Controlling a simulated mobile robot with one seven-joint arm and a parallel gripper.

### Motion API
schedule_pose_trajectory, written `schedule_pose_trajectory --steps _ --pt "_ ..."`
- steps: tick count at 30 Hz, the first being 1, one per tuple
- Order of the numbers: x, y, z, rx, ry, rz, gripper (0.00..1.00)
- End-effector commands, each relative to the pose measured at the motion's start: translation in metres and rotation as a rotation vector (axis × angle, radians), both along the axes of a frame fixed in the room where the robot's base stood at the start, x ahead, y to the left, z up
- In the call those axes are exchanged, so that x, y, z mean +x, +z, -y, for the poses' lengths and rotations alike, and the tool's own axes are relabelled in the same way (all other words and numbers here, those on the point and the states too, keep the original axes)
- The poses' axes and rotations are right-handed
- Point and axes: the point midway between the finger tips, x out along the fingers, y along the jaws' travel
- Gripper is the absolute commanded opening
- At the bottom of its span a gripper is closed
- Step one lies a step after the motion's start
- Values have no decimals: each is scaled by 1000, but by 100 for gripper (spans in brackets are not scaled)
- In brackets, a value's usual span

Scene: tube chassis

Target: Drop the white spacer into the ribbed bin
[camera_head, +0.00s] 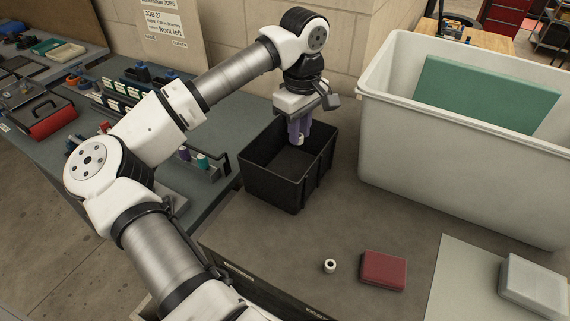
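The black bin (272,182) stands open on the grey-brown bench top, with ribs on its outer walls. My gripper (299,138) points down over the bin's back right part, its purple fingers close together. A small whitish piece (299,140) shows at the fingertips and looks held there. It resembles a spacer, but it is too small to tell its shape. A white ring-shaped spacer (330,266) with a dark hole lies on the bench in front of the bin, apart from my gripper. The visible part of the bin's floor looks empty.
A large white tub (450,155) holding a green panel (485,95) stands to the right. A dark red block (383,271) lies right of the ring-shaped spacer. A pale grey box (533,285) sits on a light sheet at right. A sign leans on the back wall.

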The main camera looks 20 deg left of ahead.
Motion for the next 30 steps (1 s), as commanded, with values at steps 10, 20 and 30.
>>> schedule_pose_trajectory --steps 10,20,30 --pt "0 0 0 0 0 0 43" --pt "1 26 0 4 0 4 43" --pt "1 105 0 3 1 4 43"
